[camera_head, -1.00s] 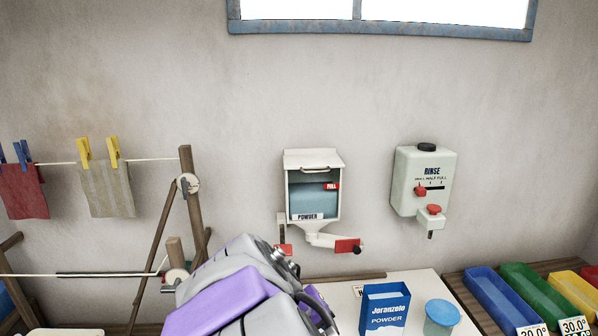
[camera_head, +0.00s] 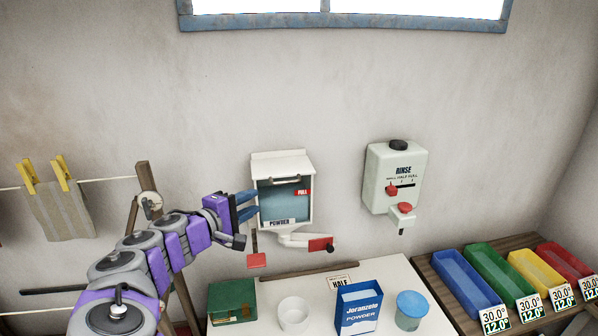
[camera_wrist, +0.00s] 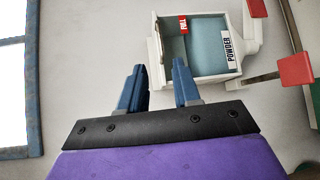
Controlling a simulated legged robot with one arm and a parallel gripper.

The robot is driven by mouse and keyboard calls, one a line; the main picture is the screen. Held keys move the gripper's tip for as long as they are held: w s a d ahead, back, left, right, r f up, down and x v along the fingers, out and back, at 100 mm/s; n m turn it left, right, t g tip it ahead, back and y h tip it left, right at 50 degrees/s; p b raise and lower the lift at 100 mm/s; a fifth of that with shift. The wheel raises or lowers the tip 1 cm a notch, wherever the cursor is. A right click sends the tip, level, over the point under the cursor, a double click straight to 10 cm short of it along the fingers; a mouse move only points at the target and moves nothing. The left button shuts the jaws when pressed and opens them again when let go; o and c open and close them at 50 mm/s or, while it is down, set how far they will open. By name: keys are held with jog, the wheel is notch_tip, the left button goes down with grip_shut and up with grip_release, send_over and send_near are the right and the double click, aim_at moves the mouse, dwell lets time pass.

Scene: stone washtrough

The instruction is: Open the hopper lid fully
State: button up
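My gripper (camera_head: 250,205) is at the hopper's left side, below lid height. Its blue fingers are apart with nothing between them in the wrist view (camera_wrist: 159,82). Whether a fingertip touches the box is unclear.
A white chute with a red-ended lever (camera_head: 320,244) sits below the hopper, and a red tab (camera_head: 257,260) hangs at lower left. The rinse dispenser (camera_head: 393,180) is to the right. A blue powder box (camera_head: 358,308), cups and a green box (camera_head: 232,300) stand below.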

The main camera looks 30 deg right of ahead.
aim_at(287, 183)
jog(key=shift+w+a+x, duration=0.1)
jog(key=shift+w+x, duration=0.1)
jog(key=shift+x, duration=2.3)
jog(key=shift+w+a+x, duration=0.1)
jog(key=shift+w+x, duration=0.05)
jog(key=shift+x, duration=2.35)
jog(key=shift+w+a+x, duration=0.1)
jog(key=shift+w+x, duration=0.1)
jog(key=shift+x, duration=2.3)
jog(key=shift+d+f, duration=0.15)
jog(key=shift+d, duration=0.8)
jog(key=shift+c, duration=0.6)
jog(key=c, duration=0.3)
jog(key=shift+a, duration=0.3)
grip_shut()
